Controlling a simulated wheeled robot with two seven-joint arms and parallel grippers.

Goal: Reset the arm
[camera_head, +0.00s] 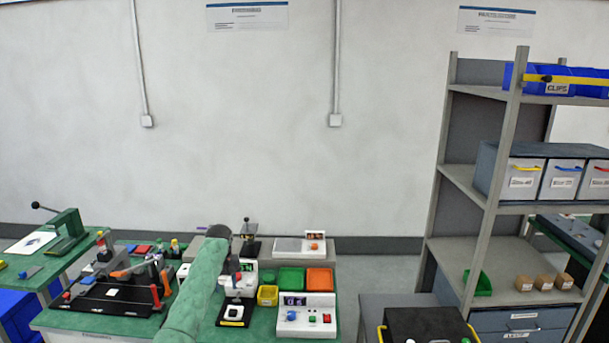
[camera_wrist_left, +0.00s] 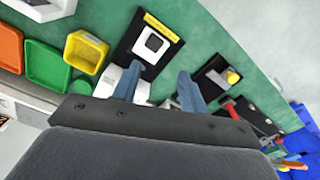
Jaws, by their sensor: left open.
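My left arm (camera_head: 190,300) rises from the bottom edge over the green bench in the head view, its forearm green. In the left wrist view my left gripper (camera_wrist_left: 160,88) shows two blue-grey fingers spread apart with nothing held between them. Beyond the fingertips lies a black plate with a yellow label and a white square socket (camera_wrist_left: 152,44). It also shows in the head view (camera_head: 234,312), just right of the arm. The arm hides part of the bench behind it. My right gripper is in neither view.
Yellow (camera_head: 268,296), green (camera_head: 290,278) and orange bins (camera_head: 319,279) stand right of the arm, behind a white control box (camera_head: 305,318). A black fixture (camera_head: 115,295) with red clamps stands left. A grey shelf rack (camera_head: 482,235) stands right. Open space lies above the bench.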

